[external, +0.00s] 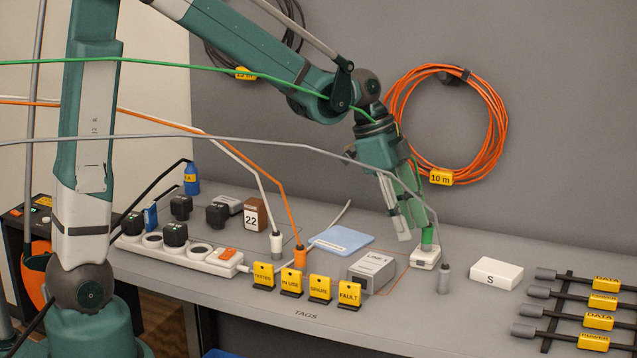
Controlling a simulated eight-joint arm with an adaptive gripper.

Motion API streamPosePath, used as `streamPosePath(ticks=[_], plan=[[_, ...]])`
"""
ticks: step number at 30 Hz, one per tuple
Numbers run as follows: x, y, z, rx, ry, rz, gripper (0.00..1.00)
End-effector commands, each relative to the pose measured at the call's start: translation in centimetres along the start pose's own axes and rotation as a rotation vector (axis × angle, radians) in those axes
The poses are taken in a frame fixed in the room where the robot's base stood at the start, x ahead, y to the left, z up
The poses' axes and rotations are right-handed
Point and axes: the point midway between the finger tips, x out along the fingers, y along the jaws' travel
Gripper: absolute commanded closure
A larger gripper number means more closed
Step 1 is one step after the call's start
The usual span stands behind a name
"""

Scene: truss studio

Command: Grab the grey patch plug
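A grey patch plug (444,279) stands upright on the bench, right of centre, with a grey cable running up from it and away to the left. My gripper (411,232) points down behind and to the left of it, apart from it. Its fingers are seen at an angle and partly overlap, so their opening is unclear. A green plug (427,240) stands in a small white block (425,259) close beside my fingertips; I cannot tell whether they touch. An orange plug (300,257) and a white plug (277,245) stand farther left.
A grey box (371,273) lies left of the white block, and a white box marked S (496,273) lies right of the grey plug. Yellow tags (320,289) line the front. A cable rack (560,312) is at right. Several cables cross above the bench.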

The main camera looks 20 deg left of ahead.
Motion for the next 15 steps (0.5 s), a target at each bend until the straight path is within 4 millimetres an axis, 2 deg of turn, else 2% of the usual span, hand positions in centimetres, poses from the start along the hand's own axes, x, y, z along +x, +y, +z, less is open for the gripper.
streamPosePath(ticks=[1,6,15], plan=[[0.7,0.0,-1.1,0.032,0.002,0.015,0.67],[3.0,0.5,-3.7,0.127,0.010,0.061,0.67],[4.7,1.0,-5.3,0.196,0.016,0.093,0.67]])
